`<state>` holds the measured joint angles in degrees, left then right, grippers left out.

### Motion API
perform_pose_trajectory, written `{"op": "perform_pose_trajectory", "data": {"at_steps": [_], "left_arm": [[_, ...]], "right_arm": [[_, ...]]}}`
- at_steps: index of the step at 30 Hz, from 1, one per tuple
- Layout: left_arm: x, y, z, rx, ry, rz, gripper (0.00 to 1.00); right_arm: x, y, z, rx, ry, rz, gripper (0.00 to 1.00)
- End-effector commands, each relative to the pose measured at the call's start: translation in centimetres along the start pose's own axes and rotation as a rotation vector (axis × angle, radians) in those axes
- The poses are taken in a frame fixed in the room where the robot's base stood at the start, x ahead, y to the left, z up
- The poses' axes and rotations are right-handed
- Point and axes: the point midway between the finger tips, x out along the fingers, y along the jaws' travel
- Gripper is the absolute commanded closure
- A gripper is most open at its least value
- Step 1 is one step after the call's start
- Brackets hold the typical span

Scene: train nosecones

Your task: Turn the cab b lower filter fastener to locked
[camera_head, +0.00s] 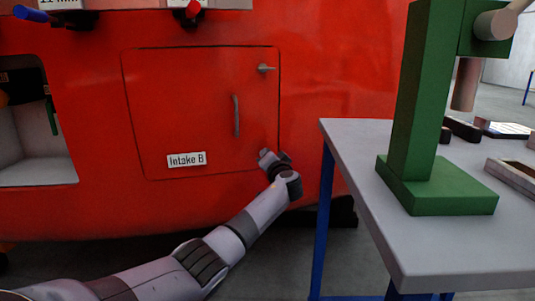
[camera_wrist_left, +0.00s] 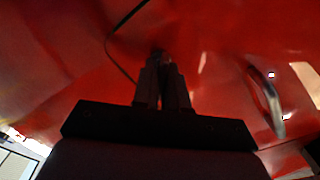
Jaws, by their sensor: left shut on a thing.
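A red hatch (camera_head: 190,110) labelled "Intake B" (camera_head: 187,159) sits flush in the red nosecone and looks closed. Its upper fastener (camera_head: 266,68) is a small grey piece at the top right corner, pointing sideways. My left gripper (camera_head: 265,155) is at the hatch's lower right corner, where it covers the lower fastener. In the left wrist view my fingers (camera_wrist_left: 162,80) are close together against the red panel, shut on the lower fastener. The fastener is mostly hidden between the fingertips, so its angle cannot be told. My right gripper is not in view.
A grey vertical handle (camera_head: 236,116) stands out from the hatch, and shows right of my fingers in the left wrist view (camera_wrist_left: 267,100). A grey table (camera_head: 360,150) with a green press (camera_head: 410,100) stands close on the right. An open recess (camera_head: 35,150) is at left.

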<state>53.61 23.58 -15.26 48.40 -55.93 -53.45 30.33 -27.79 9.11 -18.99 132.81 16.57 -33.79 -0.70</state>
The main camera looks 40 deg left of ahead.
Motion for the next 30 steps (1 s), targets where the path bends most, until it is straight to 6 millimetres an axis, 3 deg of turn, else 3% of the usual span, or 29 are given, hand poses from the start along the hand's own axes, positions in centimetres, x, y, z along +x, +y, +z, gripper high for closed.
{"op": "perform_pose_trajectory", "data": {"at_steps": [8, 18, 30], "left_arm": [[0.0, -0.1, -0.1, 0.267, 0.000, 0.000, 1.00], [0.0, 0.1, 0.0, 0.554, 0.000, 0.000, 1.00], [0.0, 0.3, 0.1, 0.735, -0.001, 0.000, 1.00]], "right_arm": [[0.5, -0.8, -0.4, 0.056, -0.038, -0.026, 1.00], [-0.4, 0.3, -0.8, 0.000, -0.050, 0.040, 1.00], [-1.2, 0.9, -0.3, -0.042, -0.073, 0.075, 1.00]]}}
